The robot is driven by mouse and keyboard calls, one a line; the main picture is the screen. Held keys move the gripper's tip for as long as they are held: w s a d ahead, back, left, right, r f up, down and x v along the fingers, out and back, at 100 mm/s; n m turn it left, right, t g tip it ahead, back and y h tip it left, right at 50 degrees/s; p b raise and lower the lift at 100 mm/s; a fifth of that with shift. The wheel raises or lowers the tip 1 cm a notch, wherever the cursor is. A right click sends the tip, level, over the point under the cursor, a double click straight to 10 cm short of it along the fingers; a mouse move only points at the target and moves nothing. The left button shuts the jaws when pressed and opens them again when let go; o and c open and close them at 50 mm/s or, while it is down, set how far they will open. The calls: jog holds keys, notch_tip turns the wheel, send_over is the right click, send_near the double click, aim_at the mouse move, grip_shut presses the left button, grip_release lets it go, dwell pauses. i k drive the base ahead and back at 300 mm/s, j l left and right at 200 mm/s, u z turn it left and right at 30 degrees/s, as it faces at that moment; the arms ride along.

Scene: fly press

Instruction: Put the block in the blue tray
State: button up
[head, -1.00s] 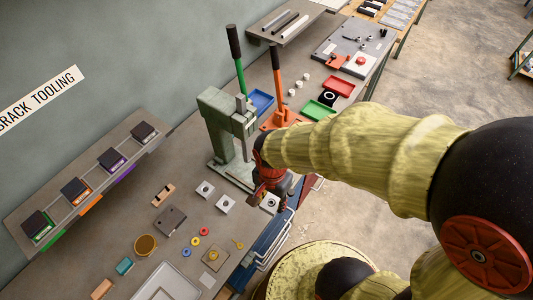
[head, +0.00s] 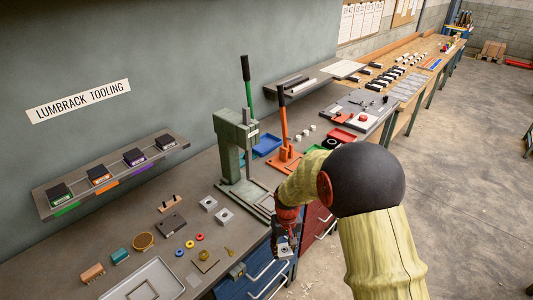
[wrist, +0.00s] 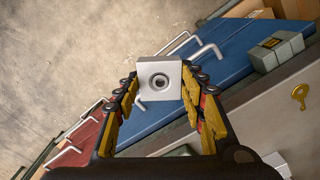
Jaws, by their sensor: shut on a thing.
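My gripper (head: 284,245) is shut on a pale grey square block (wrist: 160,80) with a round hole in its middle. In the wrist view the block sits between the two yellow-padded fingers. Behind it show blue drawer fronts and floor, so it appears to be beyond the bench's front edge. In the head view the held block (head: 284,251) is partly hidden by the gripper. The blue tray (head: 267,146) is on the bench behind the green press, well away from my gripper. The press hides part of the tray.
The green press (head: 237,150) and an orange press (head: 284,158) stand near the tray. A green tray (head: 314,149) and a red tray (head: 343,135) lie to its right. Two similar blocks (head: 208,203) (head: 224,216) rest on the bench. Drawer handles (head: 262,270) stick out below my gripper.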

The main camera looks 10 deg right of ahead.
aim_at(268, 144)
jog(key=i+l+u, duration=0.15)
jog(key=l, duration=0.6)
jog(key=i+l+u, duration=0.1)
jog(key=i+l, duration=0.15)
jog(key=l, duration=0.5)
jog(key=i+l+u, duration=0.15)
jog(key=l, duration=0.6)
jog(key=i+l+u, duration=0.1)
jog(key=l, duration=0.65)
jog(key=i+l+u, duration=0.15)
jog(key=l, duration=0.65)
jog(key=k, duration=0.05)
